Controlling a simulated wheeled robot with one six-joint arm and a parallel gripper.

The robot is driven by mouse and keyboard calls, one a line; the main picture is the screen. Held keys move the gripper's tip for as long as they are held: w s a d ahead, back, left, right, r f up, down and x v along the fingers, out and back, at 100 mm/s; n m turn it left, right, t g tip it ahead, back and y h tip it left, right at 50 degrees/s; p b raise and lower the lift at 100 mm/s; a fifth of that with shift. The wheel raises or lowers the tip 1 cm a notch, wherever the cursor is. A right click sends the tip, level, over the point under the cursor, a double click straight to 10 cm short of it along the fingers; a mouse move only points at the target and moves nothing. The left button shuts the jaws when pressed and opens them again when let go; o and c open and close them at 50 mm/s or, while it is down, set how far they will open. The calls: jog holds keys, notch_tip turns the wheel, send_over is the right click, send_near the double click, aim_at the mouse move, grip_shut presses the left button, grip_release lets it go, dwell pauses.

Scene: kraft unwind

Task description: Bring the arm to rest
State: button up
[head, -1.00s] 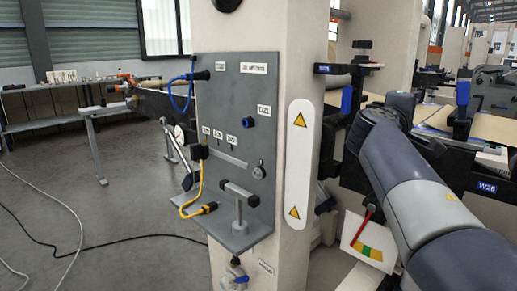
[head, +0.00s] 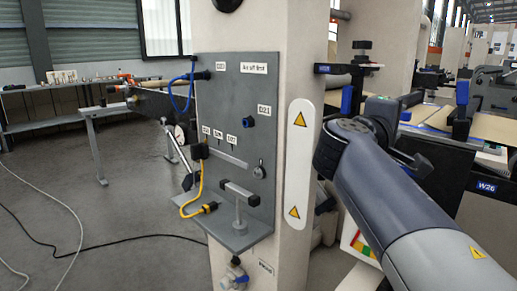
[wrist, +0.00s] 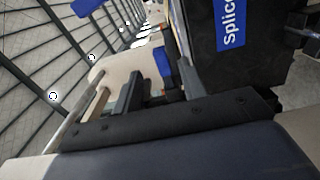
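My arm (head: 400,200) reaches up from the lower right in the head view, bent at a dark joint beside the pillar. The links beyond that joint are mostly hidden behind it, and a small dark part shows past it on the right. My gripper cannot be made out clearly in the head view. In the wrist view a blue-grey casing and a dark bar with screws fill the bottom. Two dark upright pieces stand above the bar, but whether they are my fingers is unclear. No held object is visible.
A grey panel (head: 222,105) with blue and yellow cables is fixed to the pale pillar (head: 295,70), left of my arm. Machines with a W26 label (head: 487,187) stand close on the right. A blue splice sign (wrist: 231,22) shows in the wrist view. Cables lie on the left floor.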

aim_at(405, 113)
jog(key=x, duration=0.6)
jog(key=p+x, duration=0.1)
jog(key=x, duration=0.3)
jog(key=shift+w+r, duration=0.1)
jog(key=shift+r, duration=0.15)
jog(key=shift+r+n+p, duration=0.2)
jog(key=shift+n+p, duration=0.15)
jog(key=shift+n, duration=0.05)
jog(key=shift+a+n+p, duration=0.1)
jog(key=shift+n+p, duration=0.25)
jog(key=shift+n, duration=0.05)
jog(key=shift+f, duration=0.1)
